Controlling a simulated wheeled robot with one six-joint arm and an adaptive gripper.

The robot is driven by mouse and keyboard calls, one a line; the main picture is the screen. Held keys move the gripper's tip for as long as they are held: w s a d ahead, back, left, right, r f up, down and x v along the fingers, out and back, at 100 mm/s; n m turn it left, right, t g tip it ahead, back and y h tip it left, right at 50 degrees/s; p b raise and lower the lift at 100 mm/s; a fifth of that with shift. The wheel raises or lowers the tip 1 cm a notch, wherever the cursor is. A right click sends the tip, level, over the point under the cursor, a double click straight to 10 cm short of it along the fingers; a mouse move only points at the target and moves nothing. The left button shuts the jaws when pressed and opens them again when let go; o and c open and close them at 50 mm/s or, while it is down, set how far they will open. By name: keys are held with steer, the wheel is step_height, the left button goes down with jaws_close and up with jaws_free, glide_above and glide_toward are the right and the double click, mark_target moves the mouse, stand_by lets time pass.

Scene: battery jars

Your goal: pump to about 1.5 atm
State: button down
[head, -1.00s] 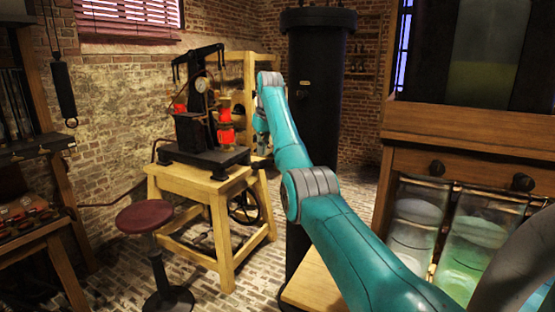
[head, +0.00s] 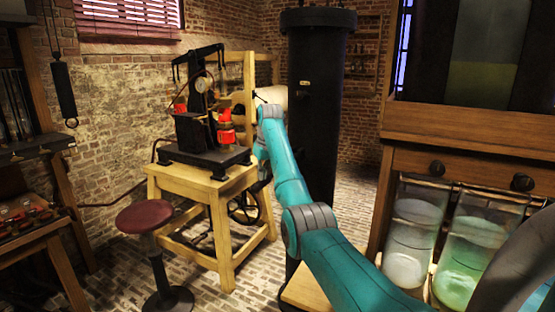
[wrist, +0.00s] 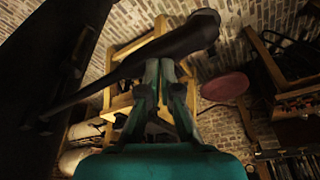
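A black apparatus (head: 206,150) with a crossbar on top and a small round gauge (head: 201,85) stands on a wooden table (head: 190,182); the gauge is too small to read. A tall black cylinder (head: 318,110) stands to its right, and a dark wall at the left of the wrist view may be the same cylinder. In the wrist view a dark bar (wrist: 130,68) with a rounded end slants across my gripper (wrist: 164,50). It overlaps the fingers near their tips, and I cannot tell whether they grip it.
Glass jars (head: 415,240) with pale and green contents stand under a wooden cabinet at the right. A red-topped stool (head: 145,216) stands at the front left. A bench with shelves lines the left edge.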

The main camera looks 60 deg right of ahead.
mark_target(263, 185)
step_height(263, 185, down, 5)
step_height(263, 185, up, 14)
steer(key=shift+r, duration=0.25)
stand_by(0.4)
stand_by(2.5)
stand_by(1.8)
steer(key=shift+r, duration=2.05)
